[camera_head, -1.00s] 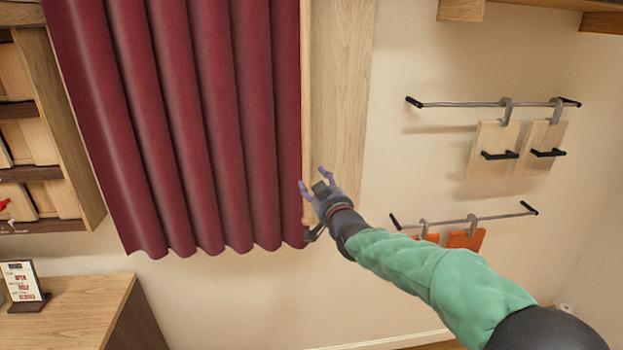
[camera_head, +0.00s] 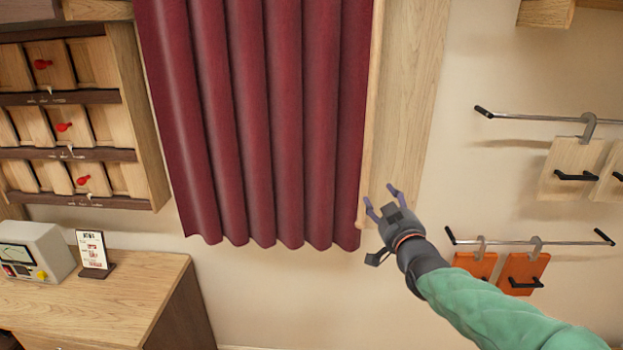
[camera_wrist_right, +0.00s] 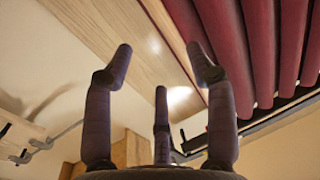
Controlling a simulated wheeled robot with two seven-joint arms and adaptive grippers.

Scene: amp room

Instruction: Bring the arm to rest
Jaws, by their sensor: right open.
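My right arm, in a green sleeve, reaches in from the lower right in the head view. Its right gripper (camera_head: 382,200) is open and empty, held up in front of the wall near the lower right corner of the red curtain. The right wrist view also shows the right gripper (camera_wrist_right: 162,62) with its fingers spread and nothing between them. The wooden trim and the curtain show beyond the fingers there. My left gripper is not in view.
The red curtain (camera_head: 265,120) hangs beside a wooden post (camera_head: 405,100). Rails with hanging wooden boards (camera_head: 575,170) and orange boards (camera_head: 522,275) are on the right. A wooden shelf unit (camera_head: 145,110), a desk (camera_head: 120,300), a sign (camera_head: 92,250) and a meter box (camera_head: 38,250) are on the left.

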